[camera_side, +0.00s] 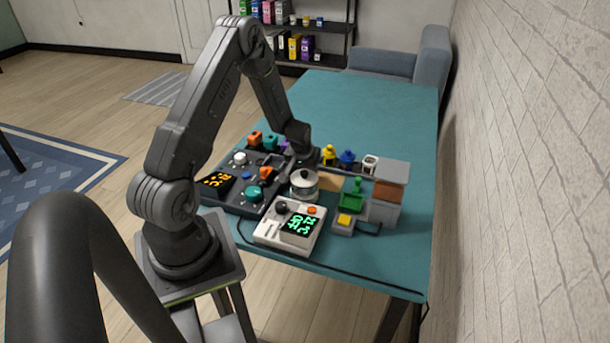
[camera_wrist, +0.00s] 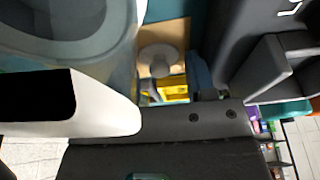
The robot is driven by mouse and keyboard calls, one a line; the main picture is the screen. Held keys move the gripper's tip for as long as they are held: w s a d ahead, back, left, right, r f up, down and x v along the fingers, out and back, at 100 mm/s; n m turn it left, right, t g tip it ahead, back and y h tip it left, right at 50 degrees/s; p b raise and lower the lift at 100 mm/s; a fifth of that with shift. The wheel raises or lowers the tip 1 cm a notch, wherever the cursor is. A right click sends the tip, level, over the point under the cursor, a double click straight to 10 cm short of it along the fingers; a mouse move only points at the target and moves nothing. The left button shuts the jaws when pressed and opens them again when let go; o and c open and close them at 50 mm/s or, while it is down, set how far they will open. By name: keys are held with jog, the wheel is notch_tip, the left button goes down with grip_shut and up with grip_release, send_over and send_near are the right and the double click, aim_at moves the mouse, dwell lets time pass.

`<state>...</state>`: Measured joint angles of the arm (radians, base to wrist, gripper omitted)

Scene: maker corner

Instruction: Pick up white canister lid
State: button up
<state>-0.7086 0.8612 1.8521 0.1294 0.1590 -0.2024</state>
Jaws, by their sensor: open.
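A dark panel (camera_side: 238,205) with knobs lies left of the canister, and a white control box (camera_side: 290,227) with a green display in front. A grey block (camera_side: 388,190) and small coloured pieces stand right. The teal table (camera_side: 365,105) is clear at the back.

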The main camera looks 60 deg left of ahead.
jog(key=shift+c, duration=0.2)
grip_shut()
dwell(0.3)
